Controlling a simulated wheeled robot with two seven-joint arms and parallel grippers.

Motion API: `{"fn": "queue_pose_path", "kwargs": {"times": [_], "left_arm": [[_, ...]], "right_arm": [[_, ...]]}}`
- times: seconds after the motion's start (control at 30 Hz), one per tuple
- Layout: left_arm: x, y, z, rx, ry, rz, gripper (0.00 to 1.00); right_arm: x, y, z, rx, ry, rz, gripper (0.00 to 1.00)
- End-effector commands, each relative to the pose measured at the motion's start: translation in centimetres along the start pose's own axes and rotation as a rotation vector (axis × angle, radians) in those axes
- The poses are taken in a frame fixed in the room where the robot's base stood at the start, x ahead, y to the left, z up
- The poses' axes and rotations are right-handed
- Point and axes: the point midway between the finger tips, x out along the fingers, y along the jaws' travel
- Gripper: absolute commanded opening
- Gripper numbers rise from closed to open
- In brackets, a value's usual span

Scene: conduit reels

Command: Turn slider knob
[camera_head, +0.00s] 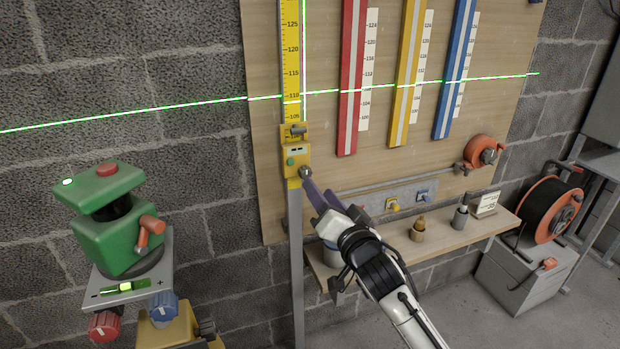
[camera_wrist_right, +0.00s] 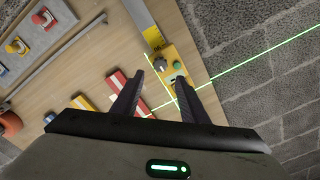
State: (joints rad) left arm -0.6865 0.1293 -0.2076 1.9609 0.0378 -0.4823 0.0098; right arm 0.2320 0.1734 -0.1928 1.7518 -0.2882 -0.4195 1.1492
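The yellow slider (camera_head: 296,158) sits on the vertical yellow ruler (camera_head: 291,60) on the wooden board. Its dark round knob (camera_head: 305,172) is at its lower right, and a green button is on its face. My right gripper (camera_head: 313,190) is close to the knob, just below and right of it. In the right wrist view the gripper (camera_wrist_right: 160,78) is open, its two fingers apart. The knob (camera_wrist_right: 160,64) shows just beyond the gap between the fingertips; whether either finger touches it I cannot tell. My left gripper is not in view.
A green laser level (camera_head: 118,225) stands at the left, casting a green line across the wall. Red (camera_head: 352,80), yellow (camera_head: 408,80) and blue (camera_head: 455,75) strips hang on the board. A wooden shelf (camera_head: 470,240) with small items is below, with an orange cable reel (camera_head: 549,208) at right.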

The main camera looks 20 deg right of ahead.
Motion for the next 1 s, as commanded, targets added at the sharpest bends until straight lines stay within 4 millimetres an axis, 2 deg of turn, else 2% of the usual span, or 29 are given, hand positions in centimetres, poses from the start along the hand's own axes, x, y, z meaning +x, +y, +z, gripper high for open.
{"fn": "queue_pose_path", "kwargs": {"times": [0.03, 0.2, 0.4, 0.6, 0.83, 0.87, 1.0], "left_arm": [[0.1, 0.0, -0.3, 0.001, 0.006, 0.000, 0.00], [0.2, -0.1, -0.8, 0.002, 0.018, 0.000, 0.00], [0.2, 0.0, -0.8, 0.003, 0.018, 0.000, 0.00], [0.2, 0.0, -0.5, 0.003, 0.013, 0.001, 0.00], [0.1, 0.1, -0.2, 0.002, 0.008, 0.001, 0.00], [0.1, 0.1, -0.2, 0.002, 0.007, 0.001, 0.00], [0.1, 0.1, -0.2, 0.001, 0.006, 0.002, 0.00]], "right_arm": [[1.1, 0.0, -0.1, -0.002, 0.001, 0.000, 0.40], [4.2, 0.0, 0.0, -0.002, 0.001, 0.000, 0.40], [6.6, 0.0, 0.1, -0.002, -0.001, 0.000, 0.40], [7.5, 0.0, 0.1, -0.001, -0.001, -0.001, 0.40], [7.5, 0.0, 0.1, -0.001, -0.001, -0.001, 0.40], [7.5, 0.0, 0.1, -0.001, -0.002, -0.001, 0.37], [7.5, 0.0, 0.1, -0.001, -0.002, -0.001, 0.13]]}}
